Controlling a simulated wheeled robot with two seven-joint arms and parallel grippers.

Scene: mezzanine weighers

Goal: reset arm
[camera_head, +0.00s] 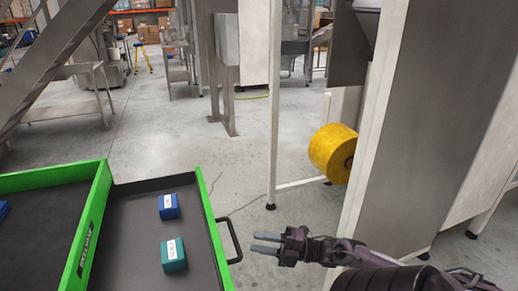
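My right gripper (267,243) is in the lower middle of the head view, reaching in from the right and pointing left. Its two fingers are apart with a gap between them, and nothing shows between them. The fingertips are close to the black handle on the right side of the green-rimmed tray (214,232); I cannot tell whether they touch it. My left gripper is not in view.
A blue box (169,206) and a teal box (174,255) lie in the tray's right compartment. A blue item shows at the far left. A steel machine (425,120) with a yellow roll (333,152) stands at right. Open concrete floor lies beyond the tray.

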